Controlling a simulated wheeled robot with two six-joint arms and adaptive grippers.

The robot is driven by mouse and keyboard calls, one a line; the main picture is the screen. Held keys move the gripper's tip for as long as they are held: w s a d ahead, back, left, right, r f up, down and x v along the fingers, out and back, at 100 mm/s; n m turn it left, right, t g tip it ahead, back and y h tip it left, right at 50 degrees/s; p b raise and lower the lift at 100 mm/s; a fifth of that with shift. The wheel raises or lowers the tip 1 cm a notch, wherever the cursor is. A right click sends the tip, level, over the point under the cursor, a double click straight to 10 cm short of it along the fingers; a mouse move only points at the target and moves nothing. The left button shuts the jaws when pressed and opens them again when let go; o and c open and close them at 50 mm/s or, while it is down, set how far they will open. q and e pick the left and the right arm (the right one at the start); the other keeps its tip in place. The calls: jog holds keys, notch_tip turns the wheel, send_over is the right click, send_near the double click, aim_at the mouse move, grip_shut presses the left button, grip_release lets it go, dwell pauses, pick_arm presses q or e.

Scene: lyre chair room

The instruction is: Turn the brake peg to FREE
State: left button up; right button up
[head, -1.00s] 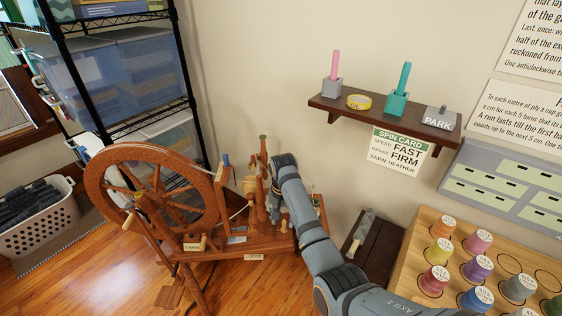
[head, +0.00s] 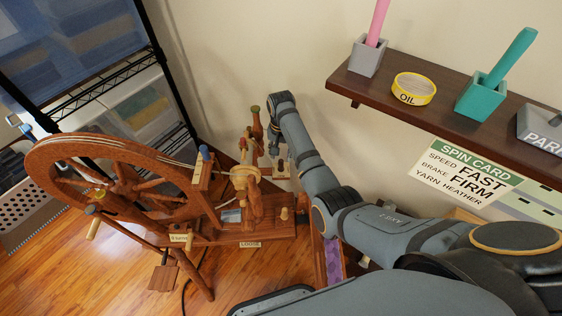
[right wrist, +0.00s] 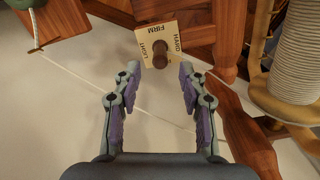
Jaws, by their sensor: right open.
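The brake peg (right wrist: 160,58) is a dark brown round-ended knob on a pale square plate (right wrist: 147,44) in the right wrist view. The plate reads LIGHT, FIRM and HARD, turned from upright; I cannot read FREE on it. My right gripper (right wrist: 160,72) is open, its two fingertips just short of the peg and to either side of it, holding nothing. In the head view the spinning wheel (head: 108,143) stands at the left, and my right arm reaches down behind its right end. My left gripper is out of view.
A wooden post (right wrist: 246,140) and a pale wound bobbin (right wrist: 299,60) stand close right of the gripper. In the head view a wall shelf (head: 440,100) holds a yellow OIL tin (head: 413,90) and other items. A wire rack (head: 90,95) is behind the wheel.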

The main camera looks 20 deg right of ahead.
aim_at(281, 160)
notch_tip(281, 160, down, 6)
jog(key=shift+r+b, duration=0.25)
jog(key=shift+b, duration=0.15)
jog(key=shift+c, duration=0.5)
grip_shut()
